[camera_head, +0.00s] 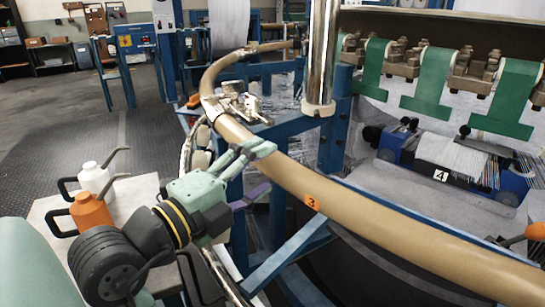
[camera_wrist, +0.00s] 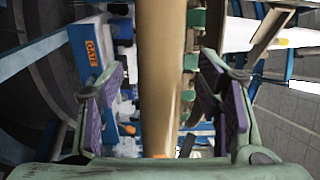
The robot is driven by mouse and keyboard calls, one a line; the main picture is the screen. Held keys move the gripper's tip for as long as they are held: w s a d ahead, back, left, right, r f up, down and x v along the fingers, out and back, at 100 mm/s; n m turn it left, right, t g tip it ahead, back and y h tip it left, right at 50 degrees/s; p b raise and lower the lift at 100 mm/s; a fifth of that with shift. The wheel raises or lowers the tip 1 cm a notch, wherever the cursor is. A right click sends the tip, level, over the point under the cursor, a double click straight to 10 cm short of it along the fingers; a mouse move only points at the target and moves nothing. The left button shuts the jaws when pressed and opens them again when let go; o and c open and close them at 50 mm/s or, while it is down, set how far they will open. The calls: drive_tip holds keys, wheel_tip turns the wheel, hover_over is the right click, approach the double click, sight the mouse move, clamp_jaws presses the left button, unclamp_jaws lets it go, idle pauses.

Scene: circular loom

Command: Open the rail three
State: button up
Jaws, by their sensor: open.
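Rail three is a tan, curved, tubular rail (camera_head: 350,215) with an orange label marked 3 (camera_head: 312,201). It sweeps from the lower right to the upper middle in the head view, along the loom's rim. My gripper (camera_head: 256,172) is at the left side of the rail, left of the label, with its fingers apart. In the wrist view the rail (camera_wrist: 162,70) runs upright down the middle, between the open fingers of my gripper (camera_wrist: 160,105). A gap shows between each finger pad and the rail. I cannot tell whether anything touches.
A chrome post (camera_head: 321,55) stands behind the rail. Blue frame beams (camera_head: 290,255) lie below it. A white can (camera_head: 93,177) and an orange can (camera_head: 91,212) stand on a light surface at left. Green straps (camera_head: 430,80) hang at upper right. Open floor (camera_head: 60,140) lies at far left.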

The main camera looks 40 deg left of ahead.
drive_tip(key=shift+w, duration=1.85)
drive_tip(key=shift+c, duration=0.5)
clamp_jaws()
